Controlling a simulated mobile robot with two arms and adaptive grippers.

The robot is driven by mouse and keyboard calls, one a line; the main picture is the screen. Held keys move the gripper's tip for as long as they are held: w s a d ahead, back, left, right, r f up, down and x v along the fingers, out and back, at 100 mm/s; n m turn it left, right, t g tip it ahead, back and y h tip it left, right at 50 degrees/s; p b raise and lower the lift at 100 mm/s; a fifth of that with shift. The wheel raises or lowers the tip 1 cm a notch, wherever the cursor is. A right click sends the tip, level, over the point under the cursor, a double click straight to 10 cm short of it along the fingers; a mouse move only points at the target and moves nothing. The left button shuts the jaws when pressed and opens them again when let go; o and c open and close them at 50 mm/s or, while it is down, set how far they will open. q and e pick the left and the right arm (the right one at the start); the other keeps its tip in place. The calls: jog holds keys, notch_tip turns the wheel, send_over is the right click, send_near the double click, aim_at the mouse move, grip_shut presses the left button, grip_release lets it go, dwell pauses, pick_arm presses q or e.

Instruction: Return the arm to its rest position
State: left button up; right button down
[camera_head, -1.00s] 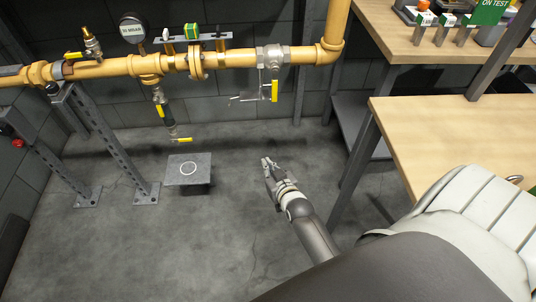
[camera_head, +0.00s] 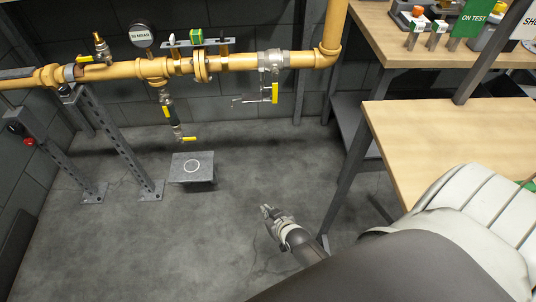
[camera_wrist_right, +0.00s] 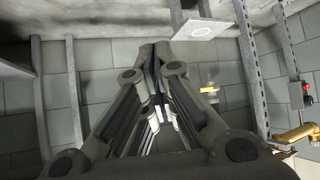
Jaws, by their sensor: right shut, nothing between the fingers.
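My right arm reaches in from the lower right of the head view. Its right gripper (camera_head: 268,212) hangs over open grey floor, left of the workbench (camera_head: 435,135) and in front of the yellow gas pipe (camera_head: 230,63). In the right wrist view the fingers of this gripper (camera_wrist_right: 157,50) meet at their tips, with nothing held between them. My left gripper and left arm do not show in either view.
A small grey plate with a white ring (camera_head: 191,168) stands low above the floor. A pressure gauge (camera_head: 141,35) and yellow-handled valves (camera_head: 274,92) sit on the pipe. Slotted metal posts (camera_head: 118,145) stand at left. The bench leg (camera_head: 350,185) is close right of my arm.

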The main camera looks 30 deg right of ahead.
jog(key=shift+s+f, duration=0.1)
dwell(0.5)
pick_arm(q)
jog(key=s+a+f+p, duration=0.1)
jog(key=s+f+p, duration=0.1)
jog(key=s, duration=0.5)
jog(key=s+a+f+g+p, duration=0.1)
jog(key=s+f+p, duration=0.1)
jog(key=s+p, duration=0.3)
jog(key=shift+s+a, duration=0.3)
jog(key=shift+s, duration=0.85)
pick_arm(e)
jog(key=s+f+n+g, duration=0.1)
jog(key=s+f+g, duration=0.2)
jog(key=s, duration=0.8)
jog(key=s+a+f+n+g, duration=0.1)
jog(key=s+f+g, duration=0.2)
jog(key=s, duration=0.9)
jog(key=s+f+n+g, duration=0.1)
jog(key=s+f+g, duration=0.2)
jog(key=s, duration=0.9)
notch_tip(320, 180, down, 4)
jog(key=shift+a+r+y, duration=0.1)
jog(key=shift+a+y, duration=0.2)
jog(key=shift+a, duration=0.05)
